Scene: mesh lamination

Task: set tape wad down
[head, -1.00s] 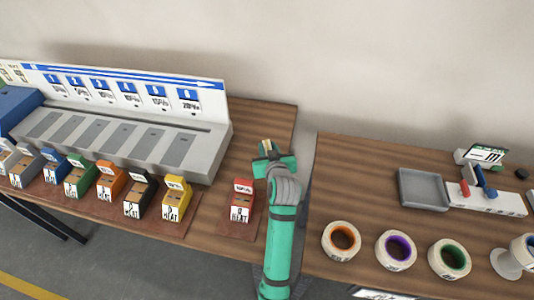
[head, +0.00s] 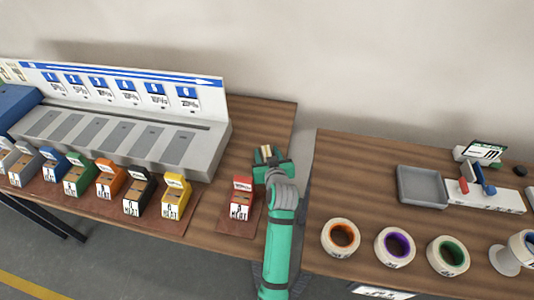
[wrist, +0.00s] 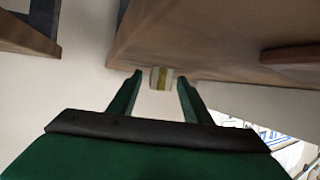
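The tape wad (wrist: 161,78) is a small pale piece with a yellow band. In the wrist view it sits between the tips of my green gripper (wrist: 160,80), with a narrow gap visible on each side. In the head view my gripper (head: 268,157) is over the right end of the left wooden table, and the small tan wad (head: 266,151) shows at its tips. My gripper looks open around the wad. I cannot tell for sure whether the wad touches the tabletop.
A red box (head: 241,200) stands just left of my gripper. A grey slotted fixture (head: 120,140) and several coloured boxes are farther left. A gap separates this table from the right table (head: 345,180), which holds tape rolls (head: 341,239) and a grey tray (head: 422,186).

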